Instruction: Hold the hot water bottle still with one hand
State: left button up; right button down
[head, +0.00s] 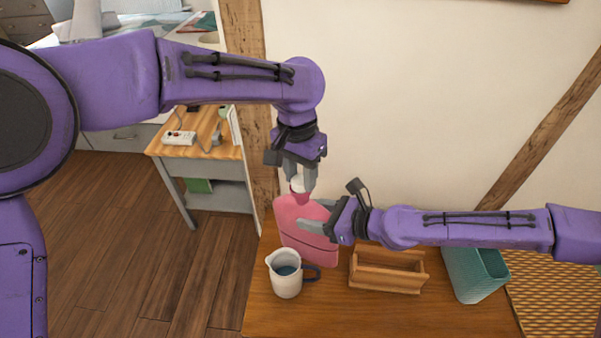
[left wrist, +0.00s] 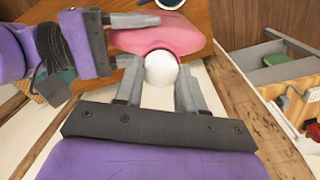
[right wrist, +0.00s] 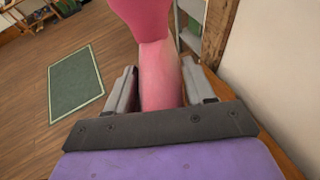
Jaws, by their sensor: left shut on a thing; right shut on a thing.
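The pink hot water bottle (head: 305,238) stands upright on the wooden table, near the wall. My left gripper (head: 300,184) comes down from above and is shut on its white stopper (left wrist: 161,69) at the neck. My right gripper (head: 312,216) comes in from the right and is shut on the bottle's body, just below the neck. In the right wrist view, the pink body (right wrist: 160,80) lies between the two fingers. The right fingers hide part of the bottle's upper body in the head view.
A white jug (head: 285,277) with a blue handle, holding dark liquid, stands close in front of the bottle. A wooden box (head: 387,272) and a teal basket (head: 474,272) stand to the right. The table's front right is clear.

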pick_arm(q)
jog(key=o, duration=1.3)
jog(key=shift+c, duration=0.2)
notch_tip(320, 180, up, 12)
jog(key=shift+w+a, duration=0.2)
jog(key=shift+a, duration=0.1)
jog(key=shift+d, duration=0.1)
